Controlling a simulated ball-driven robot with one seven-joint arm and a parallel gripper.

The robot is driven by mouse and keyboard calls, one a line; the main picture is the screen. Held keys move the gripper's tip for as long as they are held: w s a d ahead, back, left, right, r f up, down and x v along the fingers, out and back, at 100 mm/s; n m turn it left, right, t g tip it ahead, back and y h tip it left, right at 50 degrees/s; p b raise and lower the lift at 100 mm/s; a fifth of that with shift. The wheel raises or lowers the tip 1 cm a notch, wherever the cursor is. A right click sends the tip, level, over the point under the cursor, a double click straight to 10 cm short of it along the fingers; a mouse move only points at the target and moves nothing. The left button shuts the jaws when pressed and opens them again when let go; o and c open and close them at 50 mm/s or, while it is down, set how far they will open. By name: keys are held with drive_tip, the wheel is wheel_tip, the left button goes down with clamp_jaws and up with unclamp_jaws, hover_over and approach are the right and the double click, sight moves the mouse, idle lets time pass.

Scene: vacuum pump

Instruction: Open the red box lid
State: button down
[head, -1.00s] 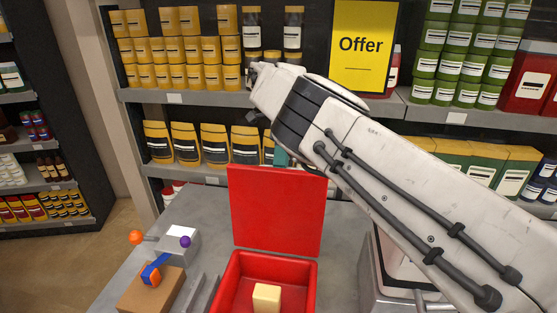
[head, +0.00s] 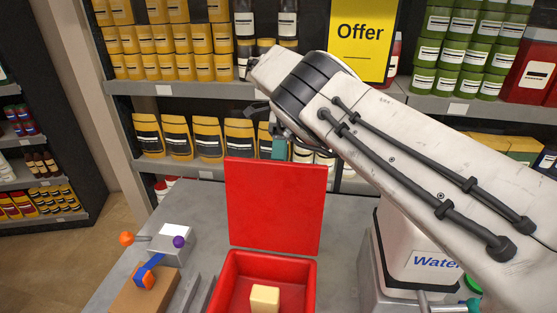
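The red box (head: 237,287) stands on the grey table in the lower middle, with a pale yellow block (head: 264,299) inside. Its red lid (head: 275,205) stands upright at the back of the box, so the box is open. My arm reaches in from the right above the table. My gripper (head: 279,149) is mostly hidden by the arm and the lid; only a small teal piece, which seems to be part of it, shows at the lid's top edge. I cannot tell whether it touches the lid or how its fingers stand.
Left of the box are a grey block with orange and purple knobs (head: 178,242) and a brown block with a blue and orange lever (head: 148,276). A white water container (head: 415,250) stands on the right under my arm. Stocked shelves (head: 180,89) line the back.

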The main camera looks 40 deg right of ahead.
drive_tip(key=c, duration=0.9)
unclamp_jaws()
drive_tip(key=shift+s+f, duration=0.1)
drive_tip(key=shift+f, duration=0.25)
drive_tip(key=shift+r, duration=0.1)
drive_tip(key=shift+r, duration=0.1)
drive_tip(key=shift+r, duration=1.35)
drive_tip(key=shift+s+a+r, duration=0.15)
drive_tip(key=shift+s+r, duration=0.4)
drive_tip(key=shift+r, duration=0.2)
drive_tip(key=s+a+r+b, duration=0.2)
drive_tip(key=s+r, duration=0.6)
drive_tip(key=s, duration=0.4)
drive_tip(key=shift+s+a+r, duration=0.25)
drive_tip(key=shift+a, duration=0.15)
